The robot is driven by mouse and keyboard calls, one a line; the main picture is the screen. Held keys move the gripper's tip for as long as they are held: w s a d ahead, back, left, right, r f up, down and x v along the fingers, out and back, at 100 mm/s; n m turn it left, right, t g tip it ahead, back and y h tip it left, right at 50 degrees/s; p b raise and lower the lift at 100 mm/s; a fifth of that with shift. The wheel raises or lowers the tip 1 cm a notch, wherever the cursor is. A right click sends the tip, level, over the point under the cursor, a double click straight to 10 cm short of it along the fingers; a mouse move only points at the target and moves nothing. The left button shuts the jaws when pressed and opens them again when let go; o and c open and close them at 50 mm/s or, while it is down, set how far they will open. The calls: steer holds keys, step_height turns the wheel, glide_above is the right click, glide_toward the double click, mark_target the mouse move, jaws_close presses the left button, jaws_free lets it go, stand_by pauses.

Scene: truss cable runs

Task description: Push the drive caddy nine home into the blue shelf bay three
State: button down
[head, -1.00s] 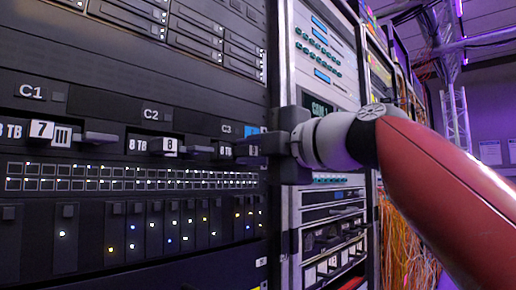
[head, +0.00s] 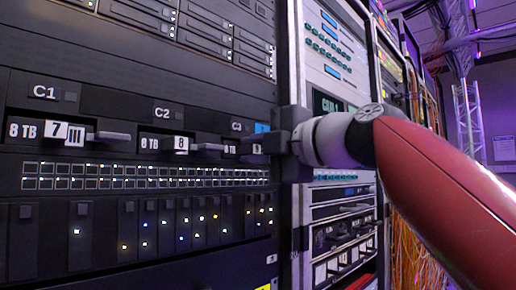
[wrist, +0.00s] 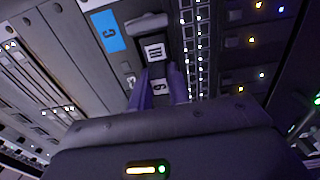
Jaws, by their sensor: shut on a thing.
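Drive caddy nine (wrist: 154,52) sits in the bay, its white "III" and "9" labels showing in the wrist view. A grey lever handle (wrist: 146,23) is above the labels. The bay three marker is a blue tag (wrist: 107,31), which also shows beside "C3" in the head view (head: 262,128). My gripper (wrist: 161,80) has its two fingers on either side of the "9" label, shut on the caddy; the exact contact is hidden. How deep the caddy sits cannot be told.
Caddies seven (head: 58,132) and eight (head: 181,144) sit in C1 and C2 at left, with handles sticking out. A port strip (head: 120,177) with small lights runs below. A neighbouring rack (head: 335,110) stands close on the right, behind my arm.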

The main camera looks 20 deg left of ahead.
steer(key=c, duration=1.3)
jaws_free()
steer(key=shift+o, duration=0.2)
steer(key=b+v, duration=0.2)
steer(key=v, duration=0.6)
steer(key=w+d+f+m+t+h+p, duration=0.1)
steer(key=d+f+m+h+p, duration=0.3)
steer(key=d+f+m, duration=0.45)
steer(key=w+d+f+m+t+h+p, duration=0.1)
steer(key=d+f+m+h, duration=0.4)
steer(key=f+m, duration=0.5)
steer(key=s+d+f+m+g+h+p, duration=0.1)
steer(key=s+d+f+m, duration=0.3)
steer(key=f, duration=0.4)
steer(key=s+d+f+m+g+h+p, duration=0.1)
steer(key=s+d+f+m+h, duration=0.3)
steer(key=f, duration=0.5)
steer(key=s+d+f+m+g+h+p, duration=0.1)
steer(key=s+d+f+m+h+p, duration=0.1)
steer(key=s+d+f+m, duration=0.3)
step_height(320, 180, down, 3)
steer(key=shift+d+f+h, duration=0.25)
steer(key=shift+d+h, duration=0.05)
steer(key=shift+d, duration=0.25)
